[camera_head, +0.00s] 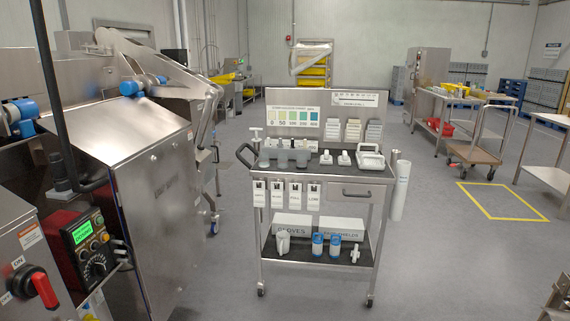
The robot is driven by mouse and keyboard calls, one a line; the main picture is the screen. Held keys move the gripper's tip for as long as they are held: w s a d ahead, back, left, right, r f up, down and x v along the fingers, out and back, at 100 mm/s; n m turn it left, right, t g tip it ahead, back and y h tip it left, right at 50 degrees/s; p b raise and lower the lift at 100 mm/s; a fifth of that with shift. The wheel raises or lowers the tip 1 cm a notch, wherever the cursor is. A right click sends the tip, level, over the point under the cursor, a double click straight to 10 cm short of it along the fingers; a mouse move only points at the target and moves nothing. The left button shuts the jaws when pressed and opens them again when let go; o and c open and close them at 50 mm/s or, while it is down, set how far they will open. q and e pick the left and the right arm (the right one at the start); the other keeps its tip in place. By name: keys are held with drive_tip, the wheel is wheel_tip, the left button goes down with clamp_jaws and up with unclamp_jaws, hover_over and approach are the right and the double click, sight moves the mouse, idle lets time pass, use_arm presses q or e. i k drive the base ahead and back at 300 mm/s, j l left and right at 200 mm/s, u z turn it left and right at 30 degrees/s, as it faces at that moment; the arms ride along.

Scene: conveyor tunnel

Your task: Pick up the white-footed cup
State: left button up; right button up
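A metal cart (322,176) stands in the middle of the view. Several small greyish cups stand in a row at the left of its top shelf. They include a left cup (264,159), a middle cup (282,159) and a right cup (302,158). They are too small for me to tell which one has a white foot. Neither of my grippers is in view.
White items (344,158) and a white handled container (370,160) stand right of the cups. A panel with a colour chart (293,116) rises behind. A steel machine (155,190) stands close on the left.

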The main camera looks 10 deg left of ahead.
sight(264, 158)
drive_tip(key=i+j, duration=0.9)
drive_tip(key=j, duration=0.15)
